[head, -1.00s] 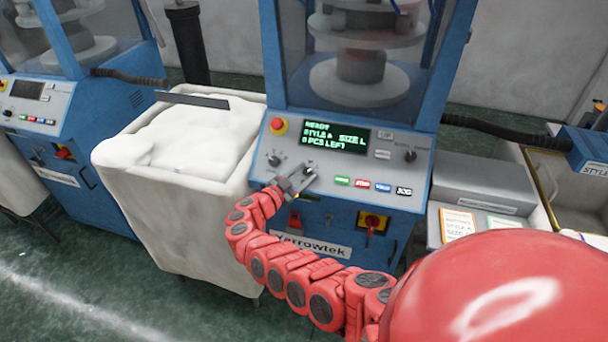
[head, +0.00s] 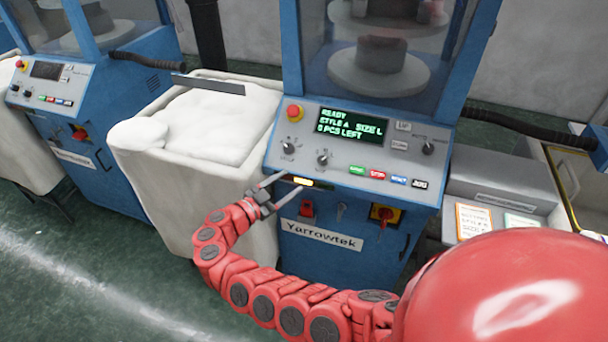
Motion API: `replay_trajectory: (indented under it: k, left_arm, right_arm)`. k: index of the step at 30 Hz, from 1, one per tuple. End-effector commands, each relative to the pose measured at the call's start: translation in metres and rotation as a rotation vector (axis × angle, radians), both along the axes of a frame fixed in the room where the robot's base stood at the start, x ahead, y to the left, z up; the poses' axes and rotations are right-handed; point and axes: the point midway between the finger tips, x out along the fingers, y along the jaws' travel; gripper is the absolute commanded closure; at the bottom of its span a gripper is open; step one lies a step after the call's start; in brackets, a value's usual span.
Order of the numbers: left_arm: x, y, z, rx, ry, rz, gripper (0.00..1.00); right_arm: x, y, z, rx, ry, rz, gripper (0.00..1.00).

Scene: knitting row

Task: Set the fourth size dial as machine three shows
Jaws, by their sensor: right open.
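The near blue machine has a grey control panel (head: 390,170) whose lit display (head: 348,125) reads READY, STYLE A, SIZE L, 0 PCS LEFT. Two dials sit below and left of the display: a left dial (head: 288,147) and a right dial (head: 323,158). Their small labels are too fine to read. My right gripper (head: 293,181) is open and empty, in front of the panel's lower left edge, below both dials and apart from them. Another blue machine at the left has a dark screen (head: 46,70) and small dials (head: 27,93) with unreadable settings. My left gripper is out of view.
A red stop button (head: 294,112) and another knob (head: 428,148) are on the near panel. Coloured buttons (head: 377,173) line its lower edge. A white fabric-filled bin (head: 200,125) stands left of the machine. An orange-edged card (head: 473,222) lies at the right.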

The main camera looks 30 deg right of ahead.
Motion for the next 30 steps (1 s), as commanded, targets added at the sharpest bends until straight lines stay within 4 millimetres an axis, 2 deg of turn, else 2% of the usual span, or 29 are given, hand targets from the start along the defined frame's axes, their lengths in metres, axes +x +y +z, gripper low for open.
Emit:
replay_trajectory:
  k: [4, 10, 26, 29, 30]
  left_arm:
    - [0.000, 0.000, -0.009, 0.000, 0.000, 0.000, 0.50]
    - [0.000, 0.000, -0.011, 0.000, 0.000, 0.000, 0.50]
    - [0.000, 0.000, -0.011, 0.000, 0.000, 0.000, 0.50]
    - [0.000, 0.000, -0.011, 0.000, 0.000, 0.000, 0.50]
    - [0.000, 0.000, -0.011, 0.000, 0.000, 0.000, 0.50]
  right_arm:
    - [-0.006, 0.026, -0.001, 0.000, 0.000, 0.005, 0.34]
    - [-0.011, 0.040, 0.002, -0.001, -0.001, 0.000, 0.34]
    - [-0.012, 0.040, 0.002, -0.001, -0.004, -0.002, 0.34]
    - [-0.023, 0.031, -0.004, -0.020, -0.043, -0.034, 0.34]
    - [-0.033, 0.021, -0.007, -0.042, -0.078, -0.061, 0.34]
